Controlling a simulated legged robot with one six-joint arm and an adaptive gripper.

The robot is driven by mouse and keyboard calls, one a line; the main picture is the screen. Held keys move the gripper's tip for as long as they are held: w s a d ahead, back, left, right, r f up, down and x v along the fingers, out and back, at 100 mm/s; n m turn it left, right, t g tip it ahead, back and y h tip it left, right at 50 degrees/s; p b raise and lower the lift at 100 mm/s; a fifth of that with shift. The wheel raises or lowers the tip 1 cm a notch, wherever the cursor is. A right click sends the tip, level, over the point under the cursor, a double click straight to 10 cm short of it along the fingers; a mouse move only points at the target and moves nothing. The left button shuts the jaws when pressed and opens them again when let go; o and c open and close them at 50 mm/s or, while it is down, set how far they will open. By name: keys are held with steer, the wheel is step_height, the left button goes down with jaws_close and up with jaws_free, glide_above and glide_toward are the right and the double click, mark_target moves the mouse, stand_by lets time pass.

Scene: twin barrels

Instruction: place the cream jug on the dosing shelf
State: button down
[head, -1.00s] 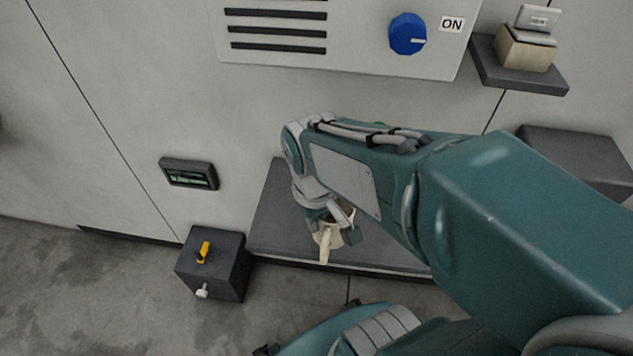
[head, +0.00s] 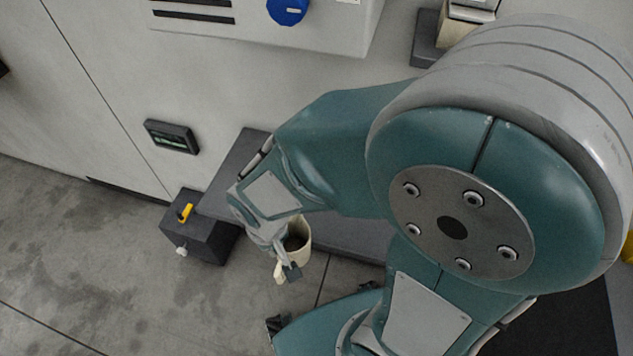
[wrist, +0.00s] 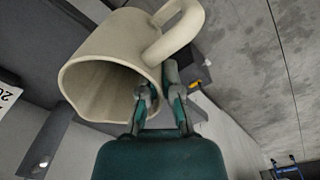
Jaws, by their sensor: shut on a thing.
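The cream jug (head: 297,243) hangs from my gripper (head: 283,262) in the head view, its mouth facing up towards the camera. It overlaps the front edge of a long dark grey shelf (head: 232,168) low on the wall; its height above the shelf is unclear. In the wrist view the jug (wrist: 105,62) fills the upper left, with its handle on the right. My gripper (wrist: 160,92) is shut on the jug by its wall close to the handle, one finger at the mouth side. My arm hides much of the long shelf.
A small dark shelf (head: 425,42) at the upper right bears a cream box (head: 458,28). A dark block (head: 208,238) with a yellow lever (head: 185,212) stands left of the long shelf. A panel with a blue knob (head: 287,9) is above. Floor at left is clear.

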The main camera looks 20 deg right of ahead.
steer(key=w+d, duration=0.2)
steer(key=w, duration=0.1)
steer(key=w+d, duration=0.6)
steer(key=w, duration=0.1)
steer(key=shift+w+d, duration=0.2)
steer(key=shift+w, duration=0.35)
steer(key=w, duration=0.1)
steer(key=w+d+f, duration=0.1)
steer(key=shift+w+d+f, duration=0.2)
steer(key=shift+w+d, duration=0.1)
steer(key=shift+w, duration=0.05)
steer(key=shift+d, duration=0.2)
steer(key=c, duration=0.8)
jaws_free()
steer(key=shift+a+f, duration=0.1)
steer(key=shift+a, duration=0.1)
